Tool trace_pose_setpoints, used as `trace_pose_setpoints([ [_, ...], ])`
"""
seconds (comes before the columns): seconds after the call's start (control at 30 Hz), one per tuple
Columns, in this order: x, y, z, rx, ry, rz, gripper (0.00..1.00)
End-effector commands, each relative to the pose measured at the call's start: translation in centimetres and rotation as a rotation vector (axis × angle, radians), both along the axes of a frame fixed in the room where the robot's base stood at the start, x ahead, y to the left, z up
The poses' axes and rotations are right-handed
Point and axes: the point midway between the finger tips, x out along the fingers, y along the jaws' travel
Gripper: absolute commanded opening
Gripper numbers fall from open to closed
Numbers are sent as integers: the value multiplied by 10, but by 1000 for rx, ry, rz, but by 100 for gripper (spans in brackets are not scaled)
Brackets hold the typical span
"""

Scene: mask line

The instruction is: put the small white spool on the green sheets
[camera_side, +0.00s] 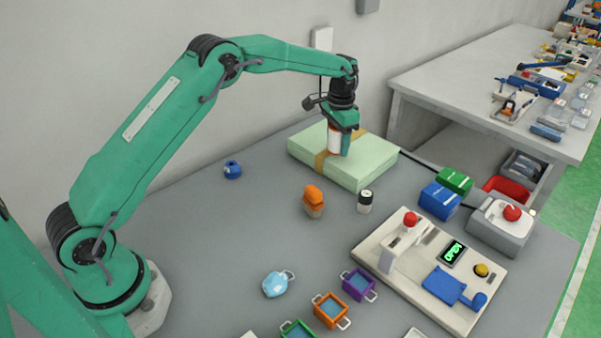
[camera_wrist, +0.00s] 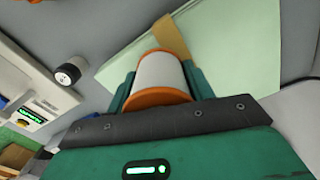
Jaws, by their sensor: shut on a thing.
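The small white spool (camera_wrist: 158,77) with orange ends is held between the two jaws of my gripper (camera_wrist: 163,85) in the wrist view. In the side view the spool (camera_side: 334,139) shows upright in my gripper (camera_side: 339,143) at the green sheets. The green sheets (camera_side: 369,162) are a pale stack with a tan band around it at the back of the table. They also show behind the spool in the wrist view (camera_wrist: 240,50). I cannot tell whether the spool touches the top sheet.
An orange-capped bottle (camera_side: 313,201) and a black-and-white cylinder (camera_side: 364,202) stand in front of the sheets. Blue (camera_side: 439,200) and green (camera_side: 455,180) boxes and a control panel (camera_side: 400,268) lie to the right. The table left of the sheets is mostly clear.

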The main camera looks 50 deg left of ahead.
Motion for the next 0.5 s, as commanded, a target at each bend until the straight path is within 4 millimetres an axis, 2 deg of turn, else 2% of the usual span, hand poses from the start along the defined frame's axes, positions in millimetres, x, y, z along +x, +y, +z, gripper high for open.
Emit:
trace_pose_setpoints([
  [0.17,0,0,-15,0,0,0,25],
  [0.5,0,0,-17,0,-1,0,25],
])
